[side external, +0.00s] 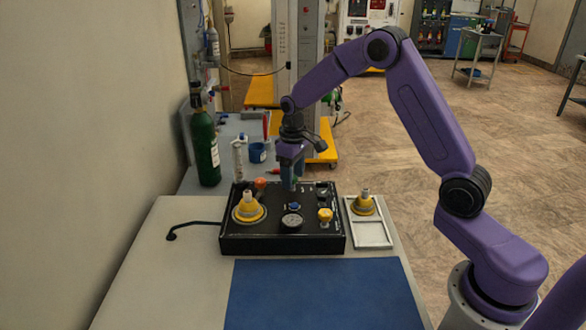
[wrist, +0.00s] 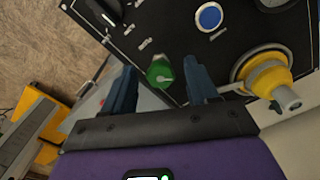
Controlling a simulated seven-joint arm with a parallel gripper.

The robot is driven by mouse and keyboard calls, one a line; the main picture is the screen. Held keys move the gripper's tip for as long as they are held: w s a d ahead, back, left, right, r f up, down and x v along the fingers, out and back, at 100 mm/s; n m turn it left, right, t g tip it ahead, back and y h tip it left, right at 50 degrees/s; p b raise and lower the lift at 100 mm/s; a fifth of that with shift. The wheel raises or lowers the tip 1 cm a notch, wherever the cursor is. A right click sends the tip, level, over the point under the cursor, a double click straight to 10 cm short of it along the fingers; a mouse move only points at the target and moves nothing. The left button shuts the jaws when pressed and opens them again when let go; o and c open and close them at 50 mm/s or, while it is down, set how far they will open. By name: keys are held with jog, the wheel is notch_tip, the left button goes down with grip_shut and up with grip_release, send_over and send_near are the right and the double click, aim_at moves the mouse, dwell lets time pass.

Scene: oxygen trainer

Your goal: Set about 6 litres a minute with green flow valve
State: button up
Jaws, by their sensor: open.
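The green flow valve (wrist: 160,73) is a small round knob on the black panel in the wrist view. It shows between the two fingers of my gripper (wrist: 159,66), with a gap on both sides. I cannot tell whether the fingertips are down at its height. In the side view my gripper (side external: 291,185) points down over the back part of the black panel box (side external: 298,243), and the green valve is hidden there. My gripper is open and empty. The knob's setting cannot be read.
A blue button (wrist: 208,16) and a yellow conical fitting (wrist: 265,80) are near the valve. The panel also bears a round gauge (side external: 291,221), a yellow knob (side external: 325,214) and a red-orange knob (side external: 260,183). A white tray (side external: 374,241) stands right; a green cylinder (side external: 206,150) stands behind left.

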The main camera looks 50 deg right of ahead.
notch_tip(320, 180, up, 17)
jog(key=shift+r, duration=0.2)
dwell(0.4)
jog(key=s+a+f+n, duration=0.1)
jog(key=s+a+n, duration=0.2)
jog(key=s+a, duration=0.45)
jog(key=s+a+f+n, duration=0.2)
jog(key=s+a, duration=0.2)
jog(key=s, duration=0.7)
jog(key=s+d+f+n, duration=0.1)
jog(key=s+f+n, duration=0.1)
jog(key=s, duration=0.7)
jog(key=s+d+f+n, duration=0.2)
jog(key=s+f, duration=0.1)
jog(key=s, duration=0.6)
jog(key=shift+s+d+n, duration=0.2)
jog(key=shift+d+n, duration=0.1)
